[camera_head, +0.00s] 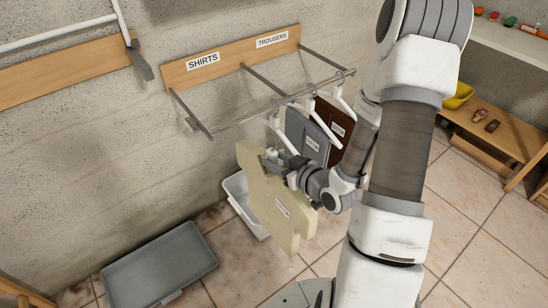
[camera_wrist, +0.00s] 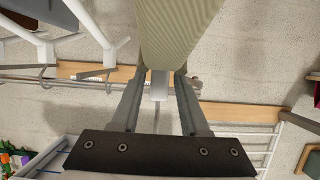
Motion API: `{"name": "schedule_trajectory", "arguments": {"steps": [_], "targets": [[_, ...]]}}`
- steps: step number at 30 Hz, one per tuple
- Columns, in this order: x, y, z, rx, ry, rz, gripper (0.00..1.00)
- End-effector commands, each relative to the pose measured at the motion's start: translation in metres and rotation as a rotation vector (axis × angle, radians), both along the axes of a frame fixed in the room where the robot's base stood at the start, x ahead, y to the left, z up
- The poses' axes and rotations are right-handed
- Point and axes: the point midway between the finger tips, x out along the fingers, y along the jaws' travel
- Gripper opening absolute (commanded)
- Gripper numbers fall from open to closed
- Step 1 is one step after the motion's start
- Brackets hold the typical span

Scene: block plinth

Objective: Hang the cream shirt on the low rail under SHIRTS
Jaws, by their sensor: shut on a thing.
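The cream shirt (camera_head: 262,195) hangs tilted below my gripper (camera_head: 287,163) in the head view, left of the other garments. Its pale cloth (camera_wrist: 180,30) fills the top middle of the wrist view. My gripper (camera_wrist: 158,95) is shut on a small white piece between its fingers, apparently part of the shirt's hanger. The low rail (camera_head: 235,122) runs out from the wall below the wooden board with the SHIRTS label (camera_head: 203,61). The shirt is below the rail's height in the picture. I cannot tell whether its hook touches the rail.
A grey garment (camera_head: 300,128) and a brown garment (camera_head: 345,128) hang right of the shirt, near the TROUSERS label (camera_head: 272,40), with white hangers close by. A white bin (camera_head: 238,190) stands behind the shirt. A grey tray (camera_head: 160,268) lies on the floor. The rail's left part is bare.

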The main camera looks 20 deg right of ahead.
Motion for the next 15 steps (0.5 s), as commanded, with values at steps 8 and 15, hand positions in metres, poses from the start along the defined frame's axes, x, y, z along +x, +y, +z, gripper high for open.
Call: {"name": "schedule_trajectory", "arguments": {"steps": [8,15], "targets": [[0.0002,0.0,-0.0001,0.0,-0.002,0.0,0.0],[0.0087,0.0029,0.0005,-0.001,-0.002,0.002,0.0]]}}
